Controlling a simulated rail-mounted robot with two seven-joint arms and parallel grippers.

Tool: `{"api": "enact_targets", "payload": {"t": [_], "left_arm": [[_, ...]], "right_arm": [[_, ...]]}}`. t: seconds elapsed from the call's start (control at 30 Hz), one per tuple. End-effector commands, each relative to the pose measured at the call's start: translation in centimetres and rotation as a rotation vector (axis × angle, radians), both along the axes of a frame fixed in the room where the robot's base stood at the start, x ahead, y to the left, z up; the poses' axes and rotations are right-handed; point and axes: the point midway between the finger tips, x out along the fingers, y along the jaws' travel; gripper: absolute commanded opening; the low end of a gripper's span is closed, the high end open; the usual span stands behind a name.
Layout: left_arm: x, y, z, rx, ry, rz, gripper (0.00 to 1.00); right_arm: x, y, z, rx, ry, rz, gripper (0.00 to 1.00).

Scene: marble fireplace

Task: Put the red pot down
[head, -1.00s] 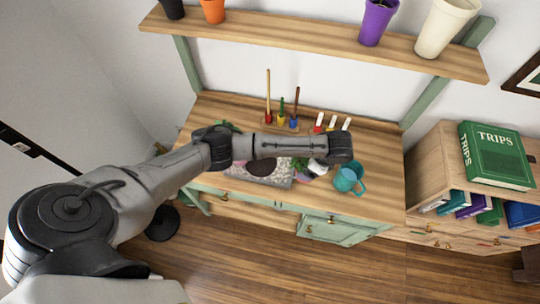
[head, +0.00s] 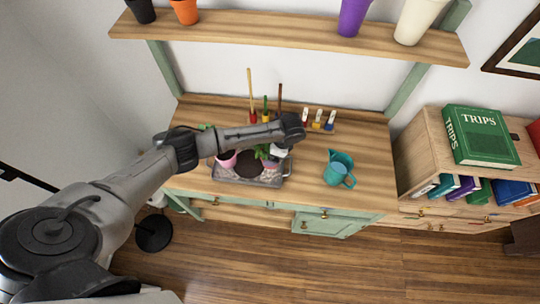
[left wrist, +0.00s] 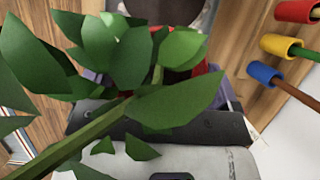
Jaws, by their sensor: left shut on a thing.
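The red pot (left wrist: 203,72) shows only in small patches in the left wrist view, behind the large green leaves (left wrist: 130,55) of its plant. My left gripper (left wrist: 165,88) is shut on it. In the head view my left gripper (head: 283,150) is over the right part of a grey tray (head: 222,178) on the wooden desk. Green leaves (head: 262,152) show below my arm there. My wrist hides most of the pot, and I cannot tell whether it touches the tray. My right gripper is not in view.
A pink pot (head: 226,159) and dark soil (head: 250,165) are at the tray. A teal watering can (head: 339,168) stands right of it on the desk (head: 368,150). Upright tools (head: 265,108) and a small colored set (head: 318,122) are behind. A shelf (head: 285,33) with pots hangs above.

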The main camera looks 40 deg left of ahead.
Motion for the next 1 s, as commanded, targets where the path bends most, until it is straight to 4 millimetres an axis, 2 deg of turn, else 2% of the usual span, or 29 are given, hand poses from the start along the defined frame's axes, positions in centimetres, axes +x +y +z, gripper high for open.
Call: {"api": "enact_targets", "payload": {"t": [0.13, 0.43, 0.93, 0.97, 1.0], "left_arm": [[0.0, 0.3, -0.5, -0.001, 0.000, -0.001, 0.34], [0.0, 0.3, -3.8, 0.000, 0.000, -0.001, 0.34], [0.0, 0.3, -4.5, -0.001, -0.001, -0.001, 0.34], [-0.1, 0.3, -4.5, 0.000, 0.000, -0.001, 0.90], [-0.1, 0.3, -4.5, 0.000, 0.000, -0.001, 0.94]], "right_arm": [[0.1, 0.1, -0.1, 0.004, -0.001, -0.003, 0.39], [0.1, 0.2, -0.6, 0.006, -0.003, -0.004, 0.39], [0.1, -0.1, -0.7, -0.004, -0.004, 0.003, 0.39], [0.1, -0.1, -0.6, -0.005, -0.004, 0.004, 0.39], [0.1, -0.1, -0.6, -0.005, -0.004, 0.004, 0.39]]}}
